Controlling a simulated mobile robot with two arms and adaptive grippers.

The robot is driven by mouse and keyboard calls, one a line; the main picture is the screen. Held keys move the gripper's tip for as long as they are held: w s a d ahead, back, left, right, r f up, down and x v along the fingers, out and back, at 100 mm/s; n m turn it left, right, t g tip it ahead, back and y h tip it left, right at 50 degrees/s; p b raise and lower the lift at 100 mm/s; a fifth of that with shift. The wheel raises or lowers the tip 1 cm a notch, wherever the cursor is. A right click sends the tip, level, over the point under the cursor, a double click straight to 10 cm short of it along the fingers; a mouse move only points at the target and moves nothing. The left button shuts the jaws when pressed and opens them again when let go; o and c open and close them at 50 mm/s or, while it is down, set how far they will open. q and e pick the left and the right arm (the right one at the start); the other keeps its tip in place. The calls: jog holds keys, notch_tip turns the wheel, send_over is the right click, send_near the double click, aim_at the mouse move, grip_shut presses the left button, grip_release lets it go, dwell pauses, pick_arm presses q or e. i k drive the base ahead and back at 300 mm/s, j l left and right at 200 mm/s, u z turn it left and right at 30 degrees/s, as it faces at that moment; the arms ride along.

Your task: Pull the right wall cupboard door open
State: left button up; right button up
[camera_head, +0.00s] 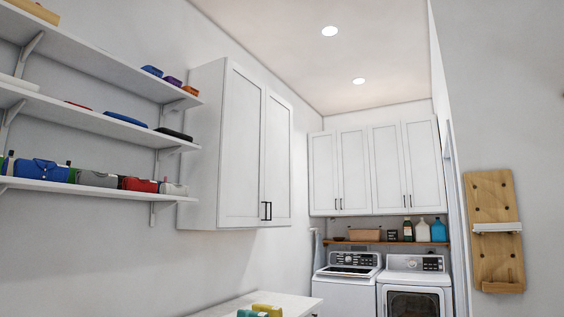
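A white wall cupboard (205,150) hangs on the left wall. More white wall cupboards hang on the back wall: a left pair of doors (338,172) and a right pair (404,165), all looking shut, with small dark handles low down. The frames do not settle which door the task means. Neither of my grippers is in view.
Shelves (100,124) with folded clothes line the left wall. A white counter (235,303) with yellow and teal items stands below the left cupboard. A washer (348,290) and dryer (414,290) stand at the back under a wooden shelf (385,243). A wooden board (490,260) hangs at right.

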aim_at(278, 189)
jog(key=i+z, duration=0.3)
jog(key=i, duration=0.35)
jog(key=i+l+z, duration=0.1)
jog(key=i+z, duration=0.15)
jog(key=i, duration=0.7)
jog(key=i+j+z, duration=0.1)
jog(key=i+z, duration=0.15)
jog(key=i, duration=0.7)
